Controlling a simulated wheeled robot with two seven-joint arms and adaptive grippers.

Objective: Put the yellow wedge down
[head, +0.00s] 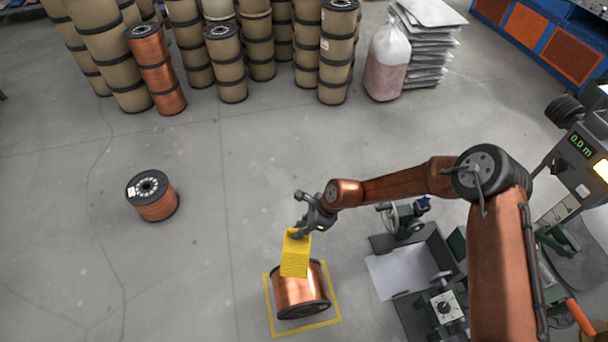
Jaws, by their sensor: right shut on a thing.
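The yellow wedge (295,254) hangs in my right gripper (302,232), which is shut on its upper end. In the picture the wedge overlaps the upper part of a copper spool (301,290) lying on its side. I cannot tell whether the wedge touches the spool or is held above it. The spool lies inside a yellow square outline (337,320) marked on the floor. My right arm reaches in from the right. My left gripper is not in view.
Another copper spool (152,195) stands upright on the floor at left. Stacked wrapped spools (112,62) line the back, beside a clear bag (387,62) and a stack of sheets (428,40). A machine (440,275) stands at right. The floor left of the outline is clear.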

